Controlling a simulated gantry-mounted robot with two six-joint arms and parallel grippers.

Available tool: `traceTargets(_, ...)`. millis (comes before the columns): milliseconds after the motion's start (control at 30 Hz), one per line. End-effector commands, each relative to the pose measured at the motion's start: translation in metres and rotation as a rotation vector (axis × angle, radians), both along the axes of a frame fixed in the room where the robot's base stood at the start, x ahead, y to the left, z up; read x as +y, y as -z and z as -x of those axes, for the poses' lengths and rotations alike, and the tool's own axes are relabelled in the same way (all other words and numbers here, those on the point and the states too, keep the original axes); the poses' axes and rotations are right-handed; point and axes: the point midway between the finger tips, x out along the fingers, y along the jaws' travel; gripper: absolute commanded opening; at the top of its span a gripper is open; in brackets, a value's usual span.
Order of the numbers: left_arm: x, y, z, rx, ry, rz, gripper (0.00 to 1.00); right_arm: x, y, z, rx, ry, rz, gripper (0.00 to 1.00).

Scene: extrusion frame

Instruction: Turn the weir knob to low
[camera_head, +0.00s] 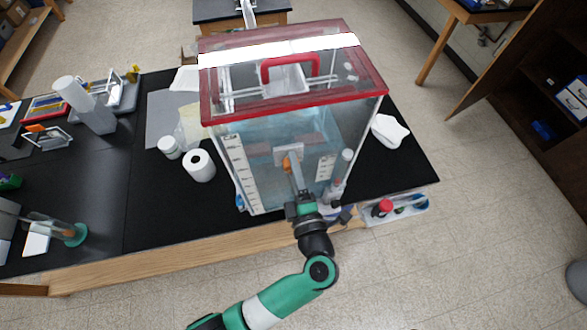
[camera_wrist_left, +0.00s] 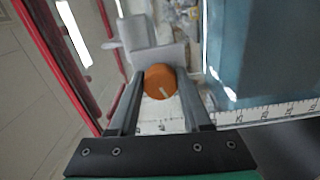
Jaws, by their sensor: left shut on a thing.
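The weir knob is a round orange disc (camera_wrist_left: 160,81) with a short pale pointer mark near its edge, which points down and slightly right in the left wrist view. It sits on a grey block (camera_wrist_left: 158,56). In the head view the orange knob (camera_head: 286,163) shows small, at the front of the clear tank (camera_head: 235,128). My left gripper (camera_head: 291,168) reaches up to it from the front. Its two fingers (camera_wrist_left: 160,88) are closed on either side of the knob. Any setting labels are too small or hidden to read. My right gripper is not in view.
The tank has a red-rimmed lid (camera_head: 292,105) with a red handle (camera_head: 290,66). A paper roll (camera_head: 199,166) and a white jar (camera_head: 169,148) stand to its left on the black bench (camera_head: 150,210). A bottle (camera_head: 338,180) stands close right of my gripper.

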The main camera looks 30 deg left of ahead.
Motion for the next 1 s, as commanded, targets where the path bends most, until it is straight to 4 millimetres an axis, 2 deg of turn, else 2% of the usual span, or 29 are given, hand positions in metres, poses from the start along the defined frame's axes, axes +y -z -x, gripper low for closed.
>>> traceTargets(1000,0.001,0.002,0.001,-0.617,0.0,0.745,0.0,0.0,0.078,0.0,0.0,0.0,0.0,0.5)
